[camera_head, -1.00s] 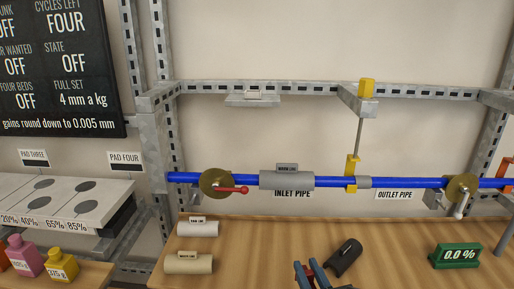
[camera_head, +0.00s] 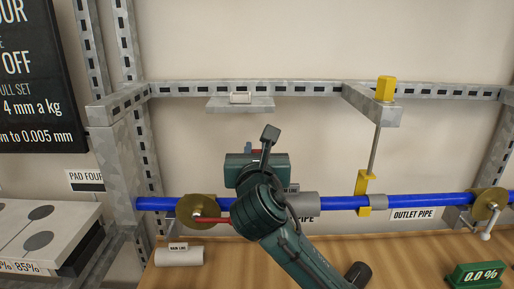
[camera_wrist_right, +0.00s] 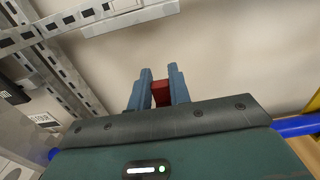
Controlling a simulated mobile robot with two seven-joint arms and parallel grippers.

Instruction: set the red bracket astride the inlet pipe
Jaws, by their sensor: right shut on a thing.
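The red bracket shows in the right wrist view (camera_wrist_right: 160,93) as a small red block between two blue fingers. My right gripper (camera_wrist_right: 158,88) is shut on it. In the head view the right gripper (camera_head: 254,148) is up in front of the wall, above the pipe line in the picture, and only a bit of red shows past it. The blue inlet pipe (camera_head: 160,204) runs across below, partly hidden by my right arm. It also shows in the right wrist view (camera_wrist_right: 295,126). Whether bracket and pipe touch cannot be told. My left gripper is out of view.
A brass disc (camera_head: 197,211) with a red lever and a grey sleeve (camera_head: 306,204) sit on the pipe. A yellow clamp (camera_head: 363,192) hangs on a rod to the right. A small shelf (camera_head: 240,105) is above. A pale cylinder (camera_head: 179,257) lies on the wooden bench.

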